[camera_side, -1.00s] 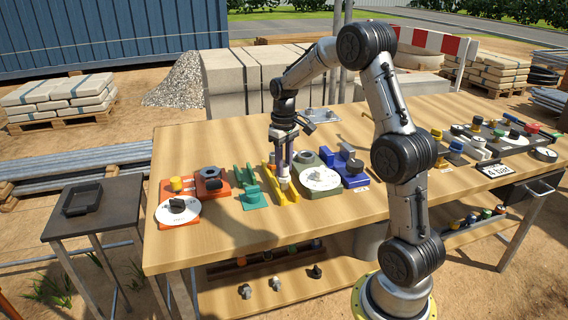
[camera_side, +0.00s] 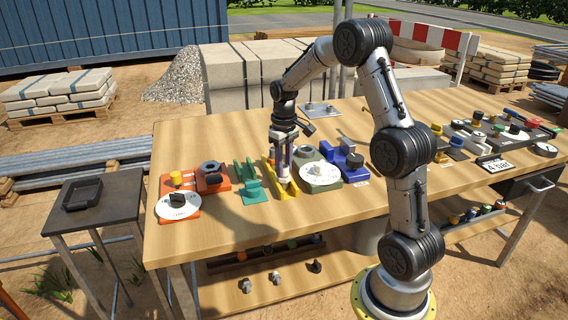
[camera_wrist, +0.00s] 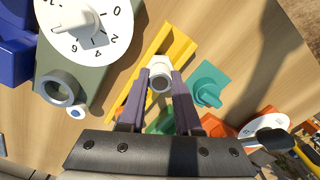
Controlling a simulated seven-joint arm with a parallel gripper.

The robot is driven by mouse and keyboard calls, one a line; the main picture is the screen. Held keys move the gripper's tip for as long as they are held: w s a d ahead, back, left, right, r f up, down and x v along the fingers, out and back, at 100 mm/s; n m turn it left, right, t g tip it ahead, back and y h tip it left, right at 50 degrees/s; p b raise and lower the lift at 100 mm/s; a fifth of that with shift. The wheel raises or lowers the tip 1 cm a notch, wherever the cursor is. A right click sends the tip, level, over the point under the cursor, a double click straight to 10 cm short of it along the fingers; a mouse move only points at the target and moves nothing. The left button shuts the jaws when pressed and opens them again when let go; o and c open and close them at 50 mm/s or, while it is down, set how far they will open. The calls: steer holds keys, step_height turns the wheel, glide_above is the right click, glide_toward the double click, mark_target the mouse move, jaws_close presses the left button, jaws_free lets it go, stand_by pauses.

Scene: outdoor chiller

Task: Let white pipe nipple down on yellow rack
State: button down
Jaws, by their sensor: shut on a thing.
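My gripper (camera_side: 284,165) points down over the yellow rack (camera_side: 268,170) on the table. In the wrist view my gripper (camera_wrist: 161,92) is shut on the white pipe nipple (camera_wrist: 160,68), with its open end facing the camera. The nipple is over the yellow rack (camera_wrist: 180,48), between its side walls. I cannot tell whether the nipple touches the rack.
A green-grey unit with a white dial (camera_side: 320,177) stands close on the right of the rack. A teal-green rack (camera_side: 250,183) stands close on the left, with orange units (camera_side: 211,186) beyond it. A blue unit (camera_side: 354,179) is further right. The front table strip is clear.

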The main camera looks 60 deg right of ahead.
steer(key=shift+c, duration=0.2)
jaws_free()
stand_by(0.4)
steer(key=shift+r, duration=3.5)
step_height(320, 180, up, 14)
steer(key=shift+f, duration=0.1)
